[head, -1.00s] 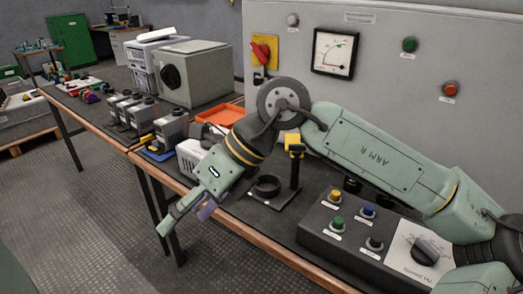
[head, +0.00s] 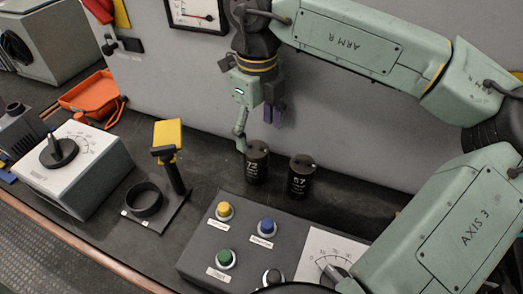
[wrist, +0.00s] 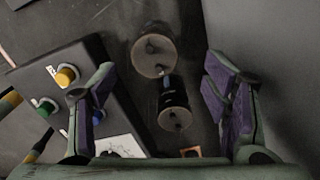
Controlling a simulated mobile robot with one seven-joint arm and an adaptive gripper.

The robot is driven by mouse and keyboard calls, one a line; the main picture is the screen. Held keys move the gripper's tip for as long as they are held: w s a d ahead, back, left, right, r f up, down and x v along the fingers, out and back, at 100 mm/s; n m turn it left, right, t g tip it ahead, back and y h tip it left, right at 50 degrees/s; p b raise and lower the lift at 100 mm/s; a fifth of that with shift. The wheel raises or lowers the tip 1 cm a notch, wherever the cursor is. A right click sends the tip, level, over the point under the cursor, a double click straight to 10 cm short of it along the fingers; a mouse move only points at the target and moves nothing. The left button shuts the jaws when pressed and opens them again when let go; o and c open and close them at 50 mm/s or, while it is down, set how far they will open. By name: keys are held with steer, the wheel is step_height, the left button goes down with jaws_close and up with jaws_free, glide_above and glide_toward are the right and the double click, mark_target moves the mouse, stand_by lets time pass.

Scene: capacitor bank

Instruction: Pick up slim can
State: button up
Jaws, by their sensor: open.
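Two black cylindrical cans stand upright on the dark bench behind the button box. The left can (head: 257,163), marked 72, and the right can (head: 301,178), marked 57, look similar in width in the head view. In the wrist view one can (wrist: 153,52) has a wider top, while the other can (wrist: 173,103) looks narrower; I cannot tell for sure which is the slim one. My gripper (head: 258,132) is open and empty above and beside the left can. In the wrist view both cans lie between its fingers (wrist: 160,108), beyond the fingertips.
The button box (head: 205,243) stands in front of the cans, with the grey cabinet wall (head: 340,115) behind. A yellow-topped stand (head: 170,150) with a black ring (head: 145,199), a white dial box (head: 75,165) and an orange tray (head: 90,95) lie left.

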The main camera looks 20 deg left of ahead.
mark_target(257, 149)
steer(key=f, duration=0.3)
steer(key=shift+s+f, duration=0.2)
steer(key=shift+f, duration=0.2)
steer(key=shift+s+a+f+p, duration=0.1)
steer(key=shift+f+p, duration=0.35)
steer(key=shift+f, duration=1)
steer(key=shift+a+f+p, duration=0.1)
steer(key=shift+f+p, duration=0.35)
steer(key=shift+f, duration=1)
steer(key=c, duration=1.5)
steer(key=shift+c, duration=0.2)
